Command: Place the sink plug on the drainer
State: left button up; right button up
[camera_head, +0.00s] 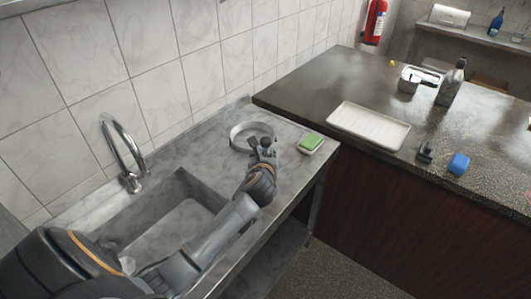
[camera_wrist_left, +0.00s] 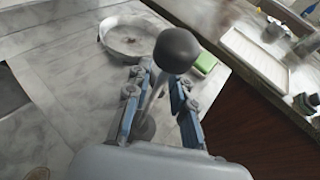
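A dark round knob on a thin stem, apparently the sink plug (camera_wrist_left: 177,48), shows in the left wrist view, with a grey disc at its lower end. Its knob also shows in the head view (camera_head: 266,142). My left gripper (camera_wrist_left: 160,82) is around the stem, with its fingers apart on either side; in the head view it (camera_head: 264,154) is over the steel counter, right of the sink. I cannot tell whether a finger touches the stem. A white ridged tray, apparently the drainer (camera_head: 368,126), lies on the dark worktop. My right gripper is not in view.
A round metal pan (camera_head: 240,136) stands just behind the gripper. A green sponge (camera_head: 311,141) in a dish is to its right. A small black object (camera_head: 425,152) and a blue object (camera_head: 459,163) stand right of the tray. A bottle (camera_head: 451,84) and a pot (camera_head: 408,83) stand behind.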

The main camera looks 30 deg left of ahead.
pick_arm(q)
jog(key=shift+r, duration=0.15)
jog(key=b+v, duration=0.1)
jog(key=v, duration=1.1)
jog(key=shift+b, duration=0.35)
